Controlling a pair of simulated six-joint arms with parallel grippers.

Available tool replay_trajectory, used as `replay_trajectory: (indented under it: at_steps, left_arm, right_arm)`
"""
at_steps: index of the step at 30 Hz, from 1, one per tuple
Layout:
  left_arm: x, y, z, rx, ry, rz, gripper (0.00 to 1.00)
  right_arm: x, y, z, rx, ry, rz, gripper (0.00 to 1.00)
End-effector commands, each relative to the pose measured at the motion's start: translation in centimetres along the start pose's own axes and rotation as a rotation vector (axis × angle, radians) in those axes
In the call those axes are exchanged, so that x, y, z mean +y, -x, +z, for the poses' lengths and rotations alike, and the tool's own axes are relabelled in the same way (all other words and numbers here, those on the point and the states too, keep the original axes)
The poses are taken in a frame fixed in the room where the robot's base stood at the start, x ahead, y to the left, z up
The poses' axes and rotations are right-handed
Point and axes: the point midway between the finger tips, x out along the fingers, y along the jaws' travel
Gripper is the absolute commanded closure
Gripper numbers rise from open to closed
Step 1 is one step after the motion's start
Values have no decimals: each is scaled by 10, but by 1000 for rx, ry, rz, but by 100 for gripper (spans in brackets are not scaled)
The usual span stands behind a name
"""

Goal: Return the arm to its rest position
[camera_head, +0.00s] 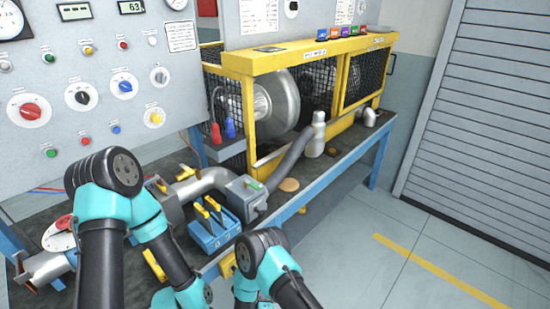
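Both of my arms come in at the bottom of the head view. My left arm is bent, with its elbow up in front of the left part of the bench and its forearm running down to the bottom edge. My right arm is bent lower, in front of the bench's front edge, and also runs down out of the picture. Neither gripper's fingers show, so I cannot see whether they are open or hold anything.
The workbench (345,161) carries a yellow-framed blower cage (256,66), a grey pipe (207,181) and a blue box with yellow levers (211,236). A control panel (98,68) stands behind at left. The floor (395,250) at right is clear before a grey shutter (480,130).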

Motion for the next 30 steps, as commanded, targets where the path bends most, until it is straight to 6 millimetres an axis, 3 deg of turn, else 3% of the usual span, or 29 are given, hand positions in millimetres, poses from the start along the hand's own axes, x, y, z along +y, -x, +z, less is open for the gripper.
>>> replay_trajectory:
  at_steps: [8,14,20,30]
  left_arm:
    - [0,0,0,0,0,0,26]
    - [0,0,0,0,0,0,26]
    - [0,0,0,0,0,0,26]
    - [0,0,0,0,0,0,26]
  right_arm:
    - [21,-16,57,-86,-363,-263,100]
    - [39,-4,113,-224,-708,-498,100]
    - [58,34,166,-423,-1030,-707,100]
    - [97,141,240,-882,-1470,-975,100]
